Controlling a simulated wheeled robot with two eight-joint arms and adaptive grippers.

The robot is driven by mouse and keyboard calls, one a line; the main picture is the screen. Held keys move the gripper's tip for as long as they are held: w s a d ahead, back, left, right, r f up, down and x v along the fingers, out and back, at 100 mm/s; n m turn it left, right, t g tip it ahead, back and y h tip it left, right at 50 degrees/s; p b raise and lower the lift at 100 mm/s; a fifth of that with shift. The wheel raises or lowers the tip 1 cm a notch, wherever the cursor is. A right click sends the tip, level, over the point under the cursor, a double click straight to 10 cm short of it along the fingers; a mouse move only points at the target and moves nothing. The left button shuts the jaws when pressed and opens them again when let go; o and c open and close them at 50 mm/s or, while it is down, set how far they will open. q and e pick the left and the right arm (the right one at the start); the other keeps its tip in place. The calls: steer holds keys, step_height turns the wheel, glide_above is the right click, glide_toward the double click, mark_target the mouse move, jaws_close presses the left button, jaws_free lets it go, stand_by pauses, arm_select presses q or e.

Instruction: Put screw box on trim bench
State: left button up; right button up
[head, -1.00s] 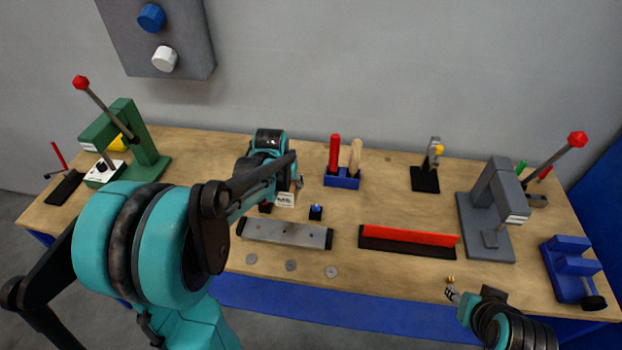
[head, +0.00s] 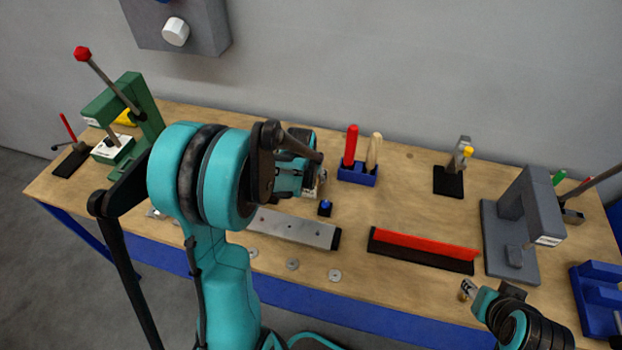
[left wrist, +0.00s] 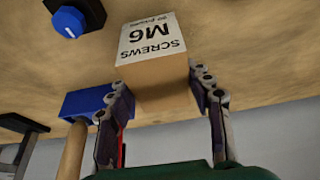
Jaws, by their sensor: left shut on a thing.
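The screw box (left wrist: 152,62) is a small cardboard box with a white label reading "SCREWS M6". It sits between the two fingers of my left gripper (left wrist: 160,115), which is shut on it. In the head view only a sliver of the box (head: 321,184) shows beside my left gripper (head: 308,178), mostly hidden by my arm. I cannot tell whether its underside touches the wooden-topped bench (head: 400,205). My right gripper (head: 467,290) is low at the bench's front edge, with a small brass-coloured spot by its tip; its opening is unclear.
A blue holder (head: 357,174) with red and wooden handles stands just right of the box. A blue button (head: 325,207), a grey plate (head: 295,228) and a red-and-black bar (head: 423,249) lie nearer. Presses stand left (head: 150,110) and right (head: 525,225).

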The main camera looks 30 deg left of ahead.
arm_select(q)
steer(key=shift+w+f, duration=0.1)
steer(key=shift+f, duration=0.45)
steer(key=shift+f, duration=0.1)
steer(key=o, duration=1.6)
steer(key=shift+c, duration=0.2)
